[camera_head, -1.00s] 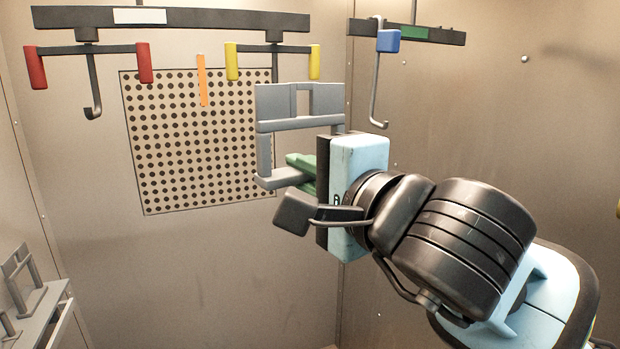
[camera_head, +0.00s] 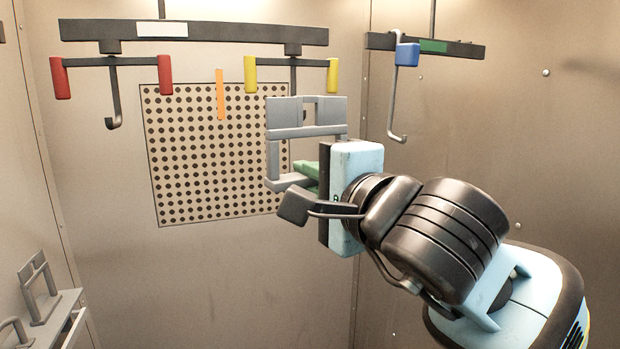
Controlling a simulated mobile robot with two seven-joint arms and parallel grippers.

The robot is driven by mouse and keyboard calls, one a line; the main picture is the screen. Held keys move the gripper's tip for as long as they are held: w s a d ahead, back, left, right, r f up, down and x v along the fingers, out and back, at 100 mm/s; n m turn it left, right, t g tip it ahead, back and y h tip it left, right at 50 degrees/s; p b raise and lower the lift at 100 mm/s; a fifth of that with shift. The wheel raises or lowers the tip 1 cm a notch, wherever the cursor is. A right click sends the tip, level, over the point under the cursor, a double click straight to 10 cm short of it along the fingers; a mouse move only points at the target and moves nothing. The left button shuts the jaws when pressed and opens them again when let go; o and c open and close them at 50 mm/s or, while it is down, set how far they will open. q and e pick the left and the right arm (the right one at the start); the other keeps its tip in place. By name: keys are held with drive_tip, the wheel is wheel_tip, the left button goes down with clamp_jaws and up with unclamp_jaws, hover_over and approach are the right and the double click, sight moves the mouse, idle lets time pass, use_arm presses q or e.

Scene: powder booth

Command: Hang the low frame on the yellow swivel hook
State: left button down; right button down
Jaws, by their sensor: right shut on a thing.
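A grey frame (camera_head: 305,132) with an upper plate, a small window and a lower bar is held up in the middle of the head view. My right gripper (camera_head: 308,190) is shut on it near a green part (camera_head: 307,170) at its lower right. The yellow swivel hook (camera_head: 292,62) hangs from the overhead bar between two yellow handles. Its stem runs down behind the top of the frame, and its lower end is mostly hidden. The frame overlaps the stem in the picture; I cannot tell whether they touch. My left gripper is not in view.
A red-handled hook (camera_head: 114,90) hangs left on the same bar (camera_head: 215,31). An orange strip (camera_head: 220,95) is in front of a perforated panel (camera_head: 180,160). A blue-tagged hook (camera_head: 398,95) hangs at right. A grey rack (camera_head: 58,318) with frames stands at lower left.

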drive_tip(key=shift+w, duration=0.1)
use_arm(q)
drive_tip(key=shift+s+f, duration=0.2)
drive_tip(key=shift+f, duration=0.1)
use_arm(e)
drive_tip(key=shift+w+d+x, duration=0.1)
drive_tip(key=shift+d+x, duration=0.1)
drive_tip(key=shift+x, duration=0.9)
drive_tip(key=shift+w+d+x, duration=0.1)
drive_tip(key=shift+d+x, duration=0.05)
drive_tip(key=shift+x, duration=1)
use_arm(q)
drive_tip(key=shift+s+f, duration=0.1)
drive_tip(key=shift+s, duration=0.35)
use_arm(e)
drive_tip(key=shift+f, duration=0.1)
use_arm(q)
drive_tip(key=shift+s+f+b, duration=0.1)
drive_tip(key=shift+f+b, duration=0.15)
drive_tip(key=shift+b, duration=0.15)
use_arm(e)
drive_tip(key=shift+f, duration=0.35)
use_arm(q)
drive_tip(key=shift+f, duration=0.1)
use_arm(e)
drive_tip(key=shift+f, duration=0.25)
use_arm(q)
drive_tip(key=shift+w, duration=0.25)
